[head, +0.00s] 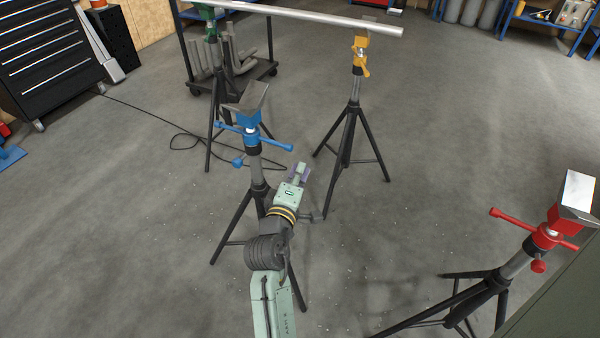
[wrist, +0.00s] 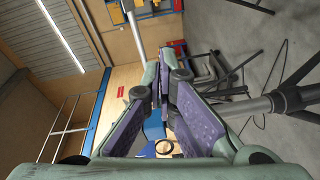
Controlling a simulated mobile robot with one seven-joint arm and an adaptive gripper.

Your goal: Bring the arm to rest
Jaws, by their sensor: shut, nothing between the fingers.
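My gripper (head: 300,172) is at the end of my pale green arm, which reaches forward from the bottom middle of the head view. It is just right of the blue pipe stand (head: 251,132), out over open floor; whether it touches the stand I cannot tell. In the wrist view my gripper (wrist: 161,82) shows purple-padded fingers drawn together with nothing between them. A silver pipe (head: 300,14) lies across the green stand (head: 210,32) and the yellow stand (head: 360,52). The silver pipe also shows in the wrist view (wrist: 136,32).
A red stand (head: 540,238) is at the right, beside a dark green surface (head: 565,295). A black tool cabinet (head: 50,55) stands at upper left. A cart (head: 262,72) holds grey pipes behind. A black cable (head: 150,114) lies on the floor. Floor (head: 120,250) at left is clear.

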